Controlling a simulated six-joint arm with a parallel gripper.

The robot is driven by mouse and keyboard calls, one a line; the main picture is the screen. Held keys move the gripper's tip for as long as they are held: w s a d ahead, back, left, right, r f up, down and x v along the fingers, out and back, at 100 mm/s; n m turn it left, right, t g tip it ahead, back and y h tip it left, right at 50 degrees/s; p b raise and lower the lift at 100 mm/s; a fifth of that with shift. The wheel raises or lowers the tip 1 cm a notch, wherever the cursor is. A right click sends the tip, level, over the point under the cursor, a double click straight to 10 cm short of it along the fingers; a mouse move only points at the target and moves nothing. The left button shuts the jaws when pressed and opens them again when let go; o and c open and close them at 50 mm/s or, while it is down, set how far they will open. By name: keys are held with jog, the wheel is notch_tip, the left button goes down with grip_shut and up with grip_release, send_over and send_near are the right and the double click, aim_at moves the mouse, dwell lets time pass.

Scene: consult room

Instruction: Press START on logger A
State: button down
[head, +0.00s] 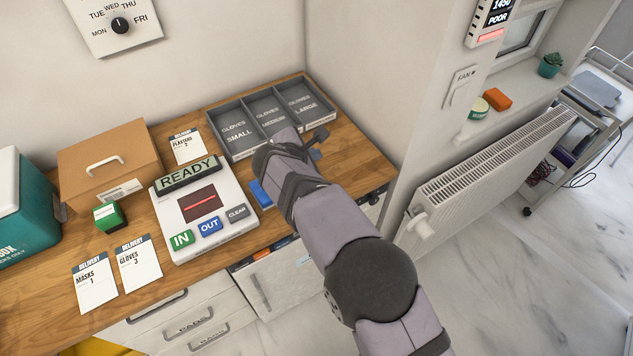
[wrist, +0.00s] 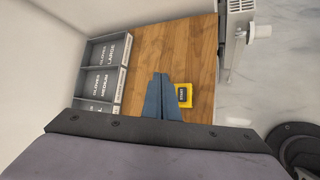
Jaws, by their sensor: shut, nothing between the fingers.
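A small yellow device with a dark face (wrist: 185,95) lies on the wooden counter in the wrist view, just right of my fingers. Its lettering is too small to read, so I cannot tell whether it is logger A, and no START marking is legible. I cannot make it out in the head view, where my arm covers part of the counter. My gripper (wrist: 160,77) is shut and empty, its blue-grey fingers pointing over the counter and partly overlapping the device's left side in the picture. In the head view my gripper (head: 317,153) is near the glove trays, mostly behind my arm.
The grey glove tray (head: 212,118) stands at the back of the counter (head: 345,172). A white READY console (head: 233,228) with IN, OUT and CLEAR buttons stands to the left. A cardboard box (head: 128,153) is farther left. A radiator (head: 490,170) stands right of the counter.

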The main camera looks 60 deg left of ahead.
jog(key=shift+f+b, duration=3)
jog(key=shift+f, duration=1.3)
jog(key=shift+f, duration=0.25)
jog(key=shift+f+b, duration=0.2)
jog(key=shift+b, duration=0.25)
jog(key=shift+f+b, duration=0.45)
jog(key=shift+f, duration=0.05)
jog(key=shift+r+p, duration=0.55)
jog(key=shift+r, duration=0.35)
jog(key=shift+r, duration=0.1)
jog(key=shift+r+p, duration=1.7)
jog(key=shift+r, duration=0.75)
